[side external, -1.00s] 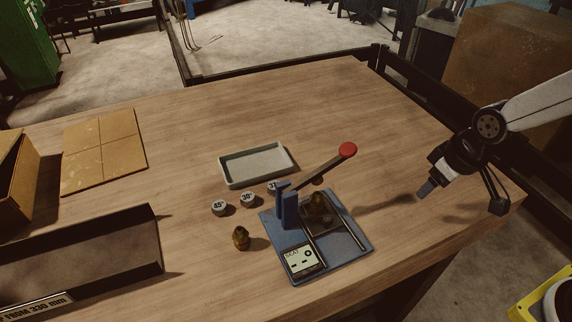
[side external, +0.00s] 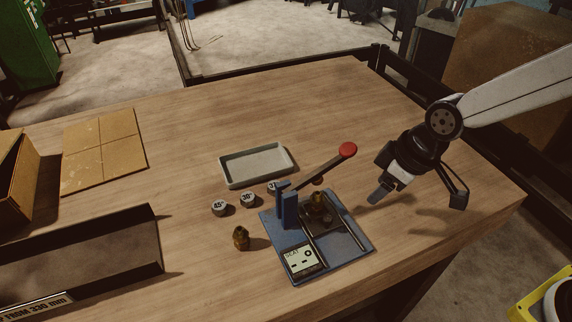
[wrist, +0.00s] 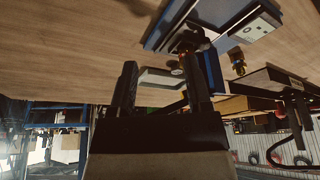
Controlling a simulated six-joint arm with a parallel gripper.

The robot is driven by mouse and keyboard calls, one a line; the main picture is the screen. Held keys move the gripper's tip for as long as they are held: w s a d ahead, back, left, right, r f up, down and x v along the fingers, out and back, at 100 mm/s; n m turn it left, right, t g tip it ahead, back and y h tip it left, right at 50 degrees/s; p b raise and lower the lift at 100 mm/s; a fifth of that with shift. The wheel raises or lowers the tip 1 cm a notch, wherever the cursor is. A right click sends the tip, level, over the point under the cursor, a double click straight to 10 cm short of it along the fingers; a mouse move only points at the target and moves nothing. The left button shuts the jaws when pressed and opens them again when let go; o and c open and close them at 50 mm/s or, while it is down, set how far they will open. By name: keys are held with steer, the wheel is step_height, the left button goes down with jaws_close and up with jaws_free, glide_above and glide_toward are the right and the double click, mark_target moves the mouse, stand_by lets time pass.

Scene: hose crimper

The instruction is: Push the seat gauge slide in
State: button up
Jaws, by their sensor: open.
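The seat gauge (side external: 348,238) is a blue plate on the table with an upright blue post (side external: 288,208), a red-knobbed lever (side external: 347,150) and a display (side external: 300,260). Its slide (side external: 324,216) sits between two rails at the right of the post and carries a brass fitting (side external: 318,200). My gripper (side external: 377,198) is above the table to the right of the slide, apart from it. In the wrist view the gripper (wrist: 158,90) has its two fingers spread with nothing between them. The fitting (wrist: 189,45) shows beyond the fingers there, partly hidden.
A second brass fitting (side external: 241,238) stands left of the gauge. Several round angle-marked pieces (side external: 219,207) lie behind it, near a pale tray (side external: 256,165). A dark open bin (side external: 90,250) is at the left.

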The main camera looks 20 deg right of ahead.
mark_target(329, 217)
steer(key=a+r+n+y, duration=0.1)
steer(key=a+n, duration=0.1)
steer(key=a, duration=0.4)
steer(key=shift+s+a, duration=0.2)
steer(key=shift+w+a+f, duration=0.1)
steer(key=shift+w+f, duration=0.05)
steer(key=shift+f, duration=0.15)
stand_by(0.3)
steer(key=shift+x, duration=3.3)
steer(key=shift+f, duration=0.2)
steer(key=shift+c, duration=0.2)
jaws_close()
stand_by(0.3)
